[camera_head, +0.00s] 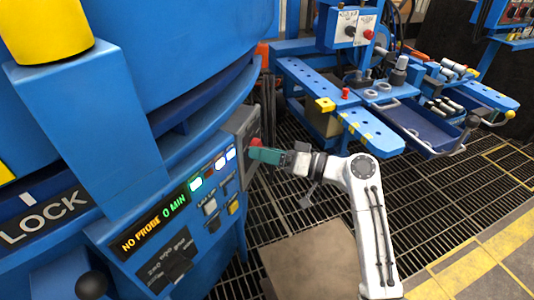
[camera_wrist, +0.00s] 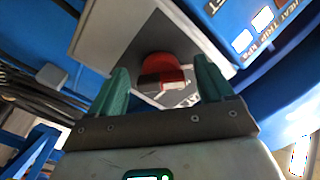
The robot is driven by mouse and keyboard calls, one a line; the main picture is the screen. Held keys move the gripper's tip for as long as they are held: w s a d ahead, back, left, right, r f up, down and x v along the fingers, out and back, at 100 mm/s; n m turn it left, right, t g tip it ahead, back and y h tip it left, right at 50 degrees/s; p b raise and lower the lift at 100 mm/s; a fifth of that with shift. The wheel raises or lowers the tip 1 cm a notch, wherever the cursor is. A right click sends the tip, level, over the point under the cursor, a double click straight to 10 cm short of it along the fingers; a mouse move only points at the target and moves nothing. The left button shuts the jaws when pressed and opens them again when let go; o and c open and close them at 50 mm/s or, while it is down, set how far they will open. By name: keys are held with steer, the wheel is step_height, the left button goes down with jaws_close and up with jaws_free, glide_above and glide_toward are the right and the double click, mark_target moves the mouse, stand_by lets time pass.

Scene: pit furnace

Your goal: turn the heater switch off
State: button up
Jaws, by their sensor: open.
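The switch on the furnace side is a red knob (camera_head: 255,142) on a grey box (camera_head: 240,125) at the right end of the blue control panel. In the wrist view the red knob (camera_wrist: 165,66) has a dark and pale front part and sits on a pale plate (camera_wrist: 120,45). My gripper (camera_head: 266,154) is open right at the knob. In the wrist view its two green fingers (camera_wrist: 162,66) stand on either side of the knob, with gaps visible between them and it. The knob's set position cannot be read, and the plate's lettering is mostly hidden.
The blue panel's display (camera_head: 155,222) reads "NO PROBE 0 MIN", with lit indicators (camera_head: 208,172) and switches beside it. A blue workbench (camera_head: 375,95) with tools stands at the back right. Dark grating (camera_head: 440,195) covers the floor; a brown plate (camera_head: 305,262) lies below my arm.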

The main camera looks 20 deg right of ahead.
steer(key=shift+d, duration=0.1)
steer(key=p+v, duration=0.2)
steer(key=v, duration=0.8)
steer(key=shift+s+d, duration=0.25)
steer(key=shift+s, duration=0.05)
